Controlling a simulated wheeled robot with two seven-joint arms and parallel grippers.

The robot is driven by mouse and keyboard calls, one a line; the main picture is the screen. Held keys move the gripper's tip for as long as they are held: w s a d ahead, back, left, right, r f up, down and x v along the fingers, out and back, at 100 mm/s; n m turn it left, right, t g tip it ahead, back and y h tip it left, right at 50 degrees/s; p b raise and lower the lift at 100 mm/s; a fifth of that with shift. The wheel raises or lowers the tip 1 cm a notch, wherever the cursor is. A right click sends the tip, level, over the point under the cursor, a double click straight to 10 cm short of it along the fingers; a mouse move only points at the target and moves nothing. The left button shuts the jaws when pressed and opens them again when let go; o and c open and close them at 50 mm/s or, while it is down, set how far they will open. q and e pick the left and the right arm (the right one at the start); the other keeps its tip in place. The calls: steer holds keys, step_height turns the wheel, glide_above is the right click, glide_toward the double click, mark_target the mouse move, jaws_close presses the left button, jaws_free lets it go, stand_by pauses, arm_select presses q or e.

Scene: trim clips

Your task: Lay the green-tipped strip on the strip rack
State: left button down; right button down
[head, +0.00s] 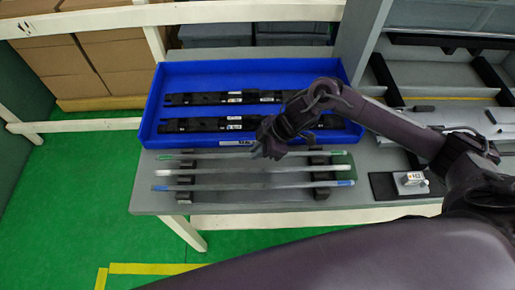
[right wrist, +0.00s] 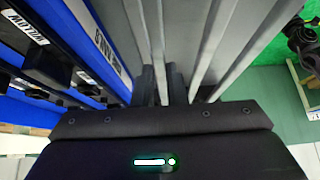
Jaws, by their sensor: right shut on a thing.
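The green-tipped strip (head: 202,155) is long and pale, with green at both ends. It lies level along the back of the strip rack (head: 184,194), which has two dark supports on the grey table. My right gripper (head: 268,152) is shut on its middle, pointing down; the right wrist view shows the fingers (right wrist: 167,88) around a pale strip. I cannot tell whether the strip rests on the supports or hangs just above. A white-tipped strip (head: 230,171) and a blue-tipped strip (head: 240,187) lie in front of it, parallel. My left gripper is out of view.
A blue tray (head: 148,120) with labelled dark trim parts stands just behind the rack. Right of the rack, a small white-and-orange item (head: 411,180) sits on a dark pad (head: 383,187). A grey panel with dark rails (head: 440,75) is at the right. The table's front edge is close.

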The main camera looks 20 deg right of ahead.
steer(key=shift+f, duration=0.1)
steer(key=c, duration=1.5)
jaws_free()
steer(key=shift+o, duration=0.2)
steer(key=b+v, duration=0.3)
steer(key=v, duration=0.9)
steer(key=shift+r, duration=0.25)
